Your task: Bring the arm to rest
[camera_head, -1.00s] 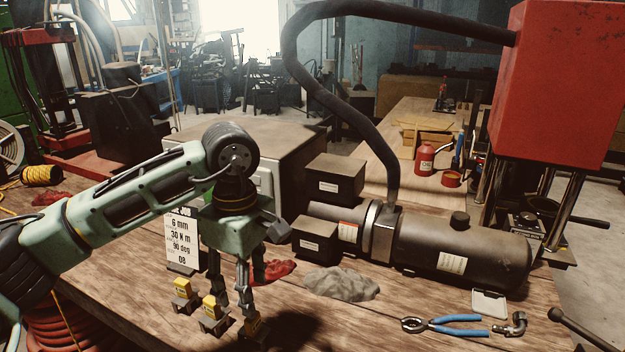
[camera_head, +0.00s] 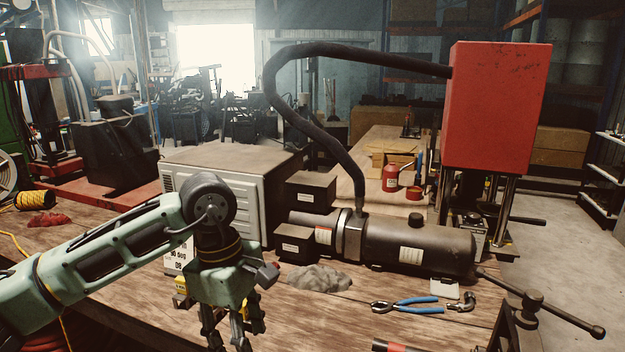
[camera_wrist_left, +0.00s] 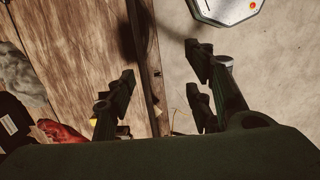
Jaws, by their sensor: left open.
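My left arm reaches in from the left in the head view, its wrist bent down. My left gripper (camera_head: 228,330) points downward over the front part of the wooden bench, its fingers apart. The lower end of the fingers is near the picture's bottom edge. In the left wrist view, the open fingers (camera_wrist_left: 160,88) straddle the bench edge, with nothing seen between them. Small yellow-topped pieces (camera_head: 255,315) stand close behind the gripper, partly hidden. A white card with text (camera_head: 180,256) is partly covered by my wrist.
A dark cylinder (camera_head: 420,242) lies on the bench (camera_head: 325,310), with a grey rag (camera_head: 320,278) and blue-handled pliers (camera_head: 408,304) in front. A red press box (camera_head: 495,110) stands right. A vise handle (camera_head: 560,318) juts out front right. A red rag shows in the wrist view (camera_wrist_left: 62,135).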

